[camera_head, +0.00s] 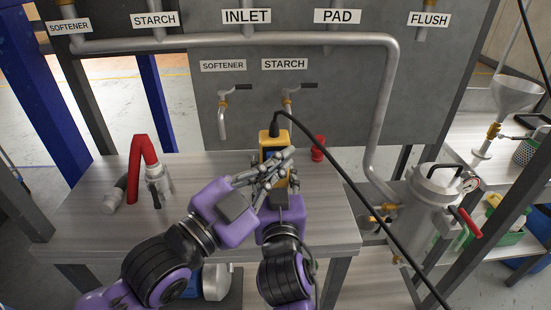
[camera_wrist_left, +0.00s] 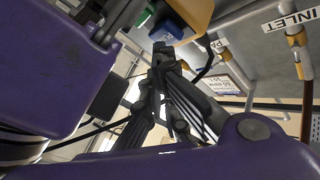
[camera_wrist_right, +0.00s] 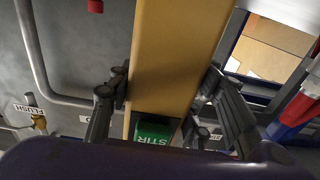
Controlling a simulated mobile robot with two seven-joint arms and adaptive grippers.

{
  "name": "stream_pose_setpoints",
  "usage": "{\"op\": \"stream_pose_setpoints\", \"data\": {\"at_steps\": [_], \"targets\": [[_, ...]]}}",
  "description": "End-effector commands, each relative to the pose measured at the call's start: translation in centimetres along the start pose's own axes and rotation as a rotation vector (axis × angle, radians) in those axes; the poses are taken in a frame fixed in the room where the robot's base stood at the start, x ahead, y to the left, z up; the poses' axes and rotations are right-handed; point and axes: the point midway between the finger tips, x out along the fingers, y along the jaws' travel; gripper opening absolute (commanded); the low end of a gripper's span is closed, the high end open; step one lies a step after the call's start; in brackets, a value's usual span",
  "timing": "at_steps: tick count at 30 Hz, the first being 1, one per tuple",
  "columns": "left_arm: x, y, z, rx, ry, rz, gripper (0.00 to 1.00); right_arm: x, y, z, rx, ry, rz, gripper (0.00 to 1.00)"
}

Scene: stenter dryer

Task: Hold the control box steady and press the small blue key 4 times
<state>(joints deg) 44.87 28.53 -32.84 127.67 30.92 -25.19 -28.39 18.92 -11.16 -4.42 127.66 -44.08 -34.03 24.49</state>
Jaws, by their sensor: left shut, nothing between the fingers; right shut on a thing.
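The control box (camera_head: 271,139) is yellow-orange and upright, with a black cable from its top. In the right wrist view the box (camera_wrist_right: 178,50) stands between both fingers of my right gripper (camera_wrist_right: 166,82), which is shut on it. My left gripper (camera_head: 289,154) is shut and empty, its fingertips in front of the box in the head view. In the left wrist view a blue key (camera_wrist_left: 172,27) shows on the box (camera_wrist_left: 196,11), close above my left fingertips (camera_wrist_left: 164,50). I cannot tell whether they touch.
A green part marked STIR (camera_wrist_right: 153,130) shows at the box's lower end. The black cable (camera_head: 345,180) runs across to the right. A steel vessel (camera_head: 436,195) stands at right.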

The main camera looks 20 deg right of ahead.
Motion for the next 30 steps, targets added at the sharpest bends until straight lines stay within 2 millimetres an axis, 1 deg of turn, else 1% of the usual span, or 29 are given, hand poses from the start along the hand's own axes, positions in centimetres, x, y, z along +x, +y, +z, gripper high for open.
{"op": "stream_pose_setpoints", "data": {"at_steps": [30], "targets": [[0.66, -0.47, 0.51, 0.000, 0.000, 0.000, 0.00, 0.00, -0.01, 0.01, 0.000, 0.000, 0.000, 0.04]]}}
